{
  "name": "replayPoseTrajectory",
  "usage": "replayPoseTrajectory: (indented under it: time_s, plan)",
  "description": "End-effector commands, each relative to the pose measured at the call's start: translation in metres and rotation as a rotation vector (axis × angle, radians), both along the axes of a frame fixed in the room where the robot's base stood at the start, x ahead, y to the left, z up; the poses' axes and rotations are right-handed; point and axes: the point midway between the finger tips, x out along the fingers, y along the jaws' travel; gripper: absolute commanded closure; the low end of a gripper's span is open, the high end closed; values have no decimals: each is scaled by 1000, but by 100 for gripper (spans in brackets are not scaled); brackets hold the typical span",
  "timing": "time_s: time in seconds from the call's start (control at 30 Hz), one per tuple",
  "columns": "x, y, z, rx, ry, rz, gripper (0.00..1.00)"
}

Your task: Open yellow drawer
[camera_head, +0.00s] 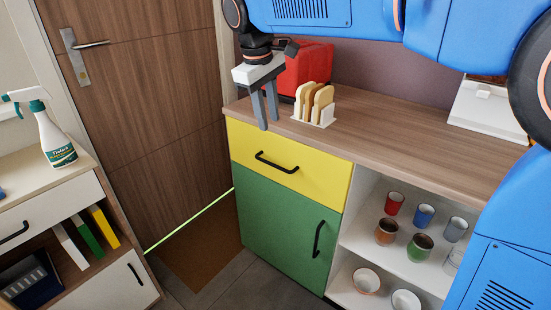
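The yellow drawer (320,182) is at the top left of the cabinet under the wooden counter. Its front looks flush with the cabinet, so it appears shut. A black bar handle (276,163) runs across the drawer front. My gripper (269,122) points down at the counter's left front edge, above and a little left of the handle, apart from it. Its two grey fingers stand apart with nothing between them. How far the fingertips are in front of the drawer is hard to tell.
A green door (280,225) with a black handle is below the drawer. Toast in a white rack (326,115) and a red toaster (313,68) stand on the counter. Open shelves with cups (421,246) are at right. The floor (227,275) in front looks clear.

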Motion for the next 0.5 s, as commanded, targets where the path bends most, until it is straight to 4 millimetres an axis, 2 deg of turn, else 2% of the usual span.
replayPoseTrajectory:
  time_s: [0.5]
  plan:
    - [14,-12,-90,-1,3,-2,72]
